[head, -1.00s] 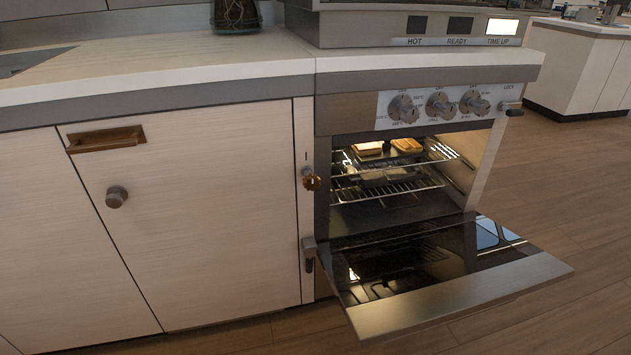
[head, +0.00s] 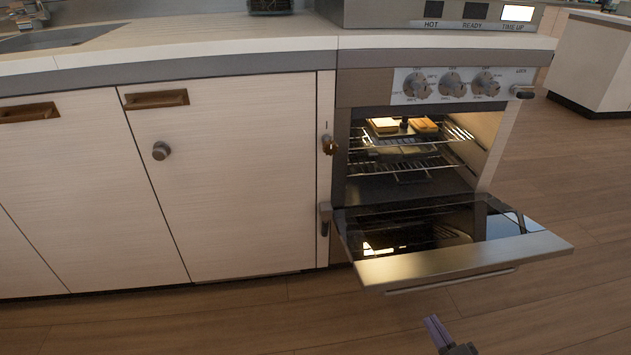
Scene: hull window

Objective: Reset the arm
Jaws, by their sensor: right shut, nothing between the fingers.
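My right gripper (head: 452,342) shows at the bottom edge of the head view, in front of and below the lowered oven door. Its fingers are shut and hold nothing. It is clear of the oven door, and the rest of my right arm is out of the picture. My left gripper is not in view.
The oven door (head: 470,259) is folded down and juts into the room. Inside the lit oven, bread-like pieces (head: 424,125) lie on the upper rack (head: 400,140). Closed cabinets (head: 240,180) stand to the left. The wooden floor (head: 560,190) is free at the right.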

